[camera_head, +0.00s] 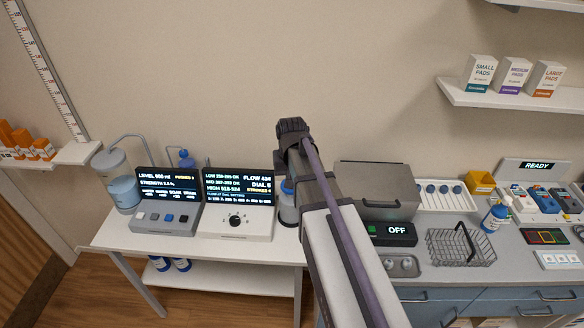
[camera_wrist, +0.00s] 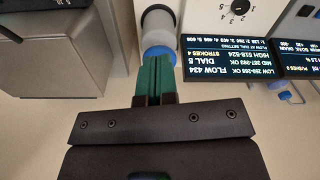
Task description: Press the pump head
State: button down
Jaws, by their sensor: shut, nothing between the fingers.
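A pale, clear-sided bottle or cylinder (camera_head: 288,214) with a blue part near its top (camera_head: 289,187) stands at the right end of the white side table, partly hidden behind my arm. In the wrist view, a pale cylinder (camera_wrist: 158,22) with a blue rounded part (camera_wrist: 158,50) lies just beyond my fingertips. My gripper (camera_wrist: 155,58) has its teal fingers together with nothing between them. The fingertips overlap the edge of the blue part in the picture; I cannot tell whether they touch it. In the head view, my arm hides the fingers.
The dial unit (camera_head: 234,224) with a screen reading FLOW 434 and DIAL 5 is beside the bottle. A button unit (camera_head: 165,218) and clear tank (camera_head: 120,182) are farther left. A grey lidded box (camera_head: 378,190) stands close on the right, with a wire basket (camera_head: 460,248) beyond.

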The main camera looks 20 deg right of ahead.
jog(key=w+d+r+m, duration=0.2)
jog(key=w+d, duration=0.3)
jog(key=w, duration=0.3)
jog(key=shift+w+d+t, duration=0.2)
jog(key=shift+w+t, duration=0.2)
jog(key=f+b, duration=0.4)
jog(key=w+f+b, duration=0.1)
jog(key=f+b, duration=0.8)
jog(key=f, duration=0.1)
jog(key=shift+w+b, duration=0.2)
jog(key=shift+b, duration=0.15)
notch_tip(320, 180, down, 4)
jog(key=b, duration=0.4)
jog(key=shift+s+r, duration=0.2)
